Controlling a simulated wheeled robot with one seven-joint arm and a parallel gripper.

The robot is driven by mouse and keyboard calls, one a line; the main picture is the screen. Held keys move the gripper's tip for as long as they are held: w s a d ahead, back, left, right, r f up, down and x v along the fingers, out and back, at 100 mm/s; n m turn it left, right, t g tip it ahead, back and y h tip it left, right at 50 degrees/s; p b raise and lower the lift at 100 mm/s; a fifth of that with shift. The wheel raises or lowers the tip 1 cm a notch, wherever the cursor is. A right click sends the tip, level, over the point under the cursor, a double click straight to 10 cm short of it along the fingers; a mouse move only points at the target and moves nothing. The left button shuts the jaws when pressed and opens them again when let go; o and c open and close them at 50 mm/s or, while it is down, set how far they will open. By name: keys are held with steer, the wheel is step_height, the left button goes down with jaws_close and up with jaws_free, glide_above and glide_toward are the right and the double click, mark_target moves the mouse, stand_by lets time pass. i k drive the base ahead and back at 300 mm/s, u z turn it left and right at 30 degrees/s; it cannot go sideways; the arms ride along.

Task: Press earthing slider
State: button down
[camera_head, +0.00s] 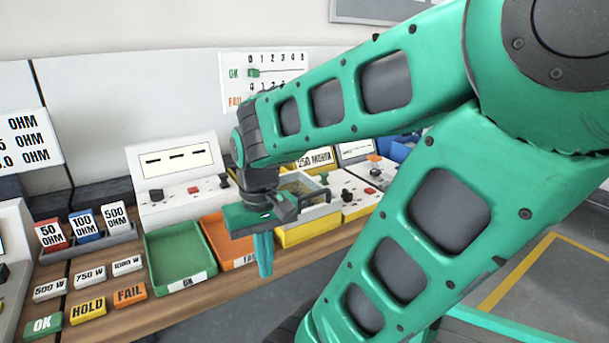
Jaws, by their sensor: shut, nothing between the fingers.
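My gripper (264,262) is shut and empty, pointing down in front of the orange tray at the bench's front edge. My green arm reaches in from the right and hides much of the bench's right side. A grey and yellow device (307,232) with a clear lid sits just right of my gripper. A white console (178,178) with a display, a red button and dark knobs stands behind the trays. I cannot tell which part is the earthing slider; it may be hidden by my arm.
A green tray (151,277) marked OK and an orange tray (217,227) stand on the wooden bench (130,312). Labelled blocks, including HOLD (87,310) and FAIL (130,295), lie at the left. A wall board (240,62) has a green slider on a scale.

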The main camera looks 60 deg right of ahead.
mark_target(325, 174)
steer(key=z, duration=0.1)
steer(key=k, duration=0.5)
steer(key=z, duration=0.8)
steer(key=i, duration=0.5)
steer(key=z, duration=0.1)
